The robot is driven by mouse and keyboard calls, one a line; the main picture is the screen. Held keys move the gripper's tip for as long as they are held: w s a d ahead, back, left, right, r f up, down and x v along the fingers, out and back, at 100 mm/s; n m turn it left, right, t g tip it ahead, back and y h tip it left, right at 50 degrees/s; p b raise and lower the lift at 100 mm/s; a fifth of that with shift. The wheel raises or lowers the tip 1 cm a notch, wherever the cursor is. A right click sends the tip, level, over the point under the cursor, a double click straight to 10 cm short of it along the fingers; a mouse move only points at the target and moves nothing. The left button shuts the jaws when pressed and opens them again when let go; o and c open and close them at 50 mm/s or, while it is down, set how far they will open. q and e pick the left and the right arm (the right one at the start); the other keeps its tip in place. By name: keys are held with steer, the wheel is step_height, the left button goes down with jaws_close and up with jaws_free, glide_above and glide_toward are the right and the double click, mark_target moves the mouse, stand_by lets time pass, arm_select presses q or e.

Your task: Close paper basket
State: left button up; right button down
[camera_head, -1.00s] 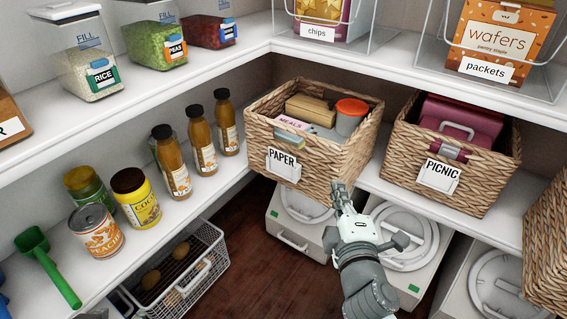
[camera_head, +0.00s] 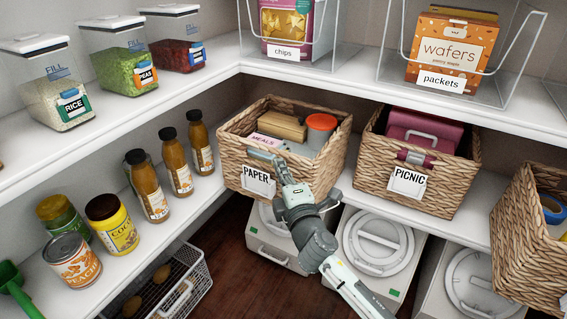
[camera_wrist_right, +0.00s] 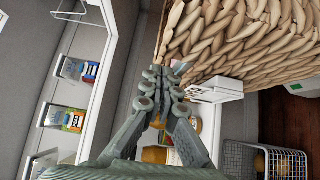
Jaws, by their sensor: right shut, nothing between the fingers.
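The woven paper basket (camera_head: 322,172) with a PAPER label (camera_head: 257,181) sits in the corner of the middle shelf, its front sticking out past the shelf edge. It holds a tan box (camera_head: 282,126), a meals box and a grey tub with an orange lid (camera_head: 321,122). My left gripper is out of view.
The picnic basket (camera_head: 425,192) stands right of the paper basket, with another woven basket (camera_head: 530,240) at the far right. Bottles (camera_head: 180,168) and jars stand on the left shelf. White lidded bins (camera_head: 375,250) and a wire basket (camera_head: 170,285) are below.

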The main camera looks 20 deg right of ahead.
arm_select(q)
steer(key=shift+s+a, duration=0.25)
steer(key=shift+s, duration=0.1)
arm_select(e)
steer(key=shift+w+d, duration=0.45)
steer(key=shift+d, duration=0.1)
steer(key=shift+w+d, duration=0.3)
steer(key=shift+d, duration=0.15)
steer(key=w+d, duration=0.2)
steer(key=d, duration=0.1)
steer(key=w+d, duration=0.4)
steer(key=d, duration=0.1)
steer(key=shift+w+d+p, duration=0.3)
steer(key=shift+w+d, duration=0.05)
steer(key=w+d, duration=0.2)
steer(key=d, duration=0.1)
steer(key=w+d, duration=0.2)
steer(key=d, duration=0.1)
steer(key=shift+w, duration=0.35)
steer(key=shift+w+d+r, duration=0.1)
steer(key=shift+d, duration=0.1)
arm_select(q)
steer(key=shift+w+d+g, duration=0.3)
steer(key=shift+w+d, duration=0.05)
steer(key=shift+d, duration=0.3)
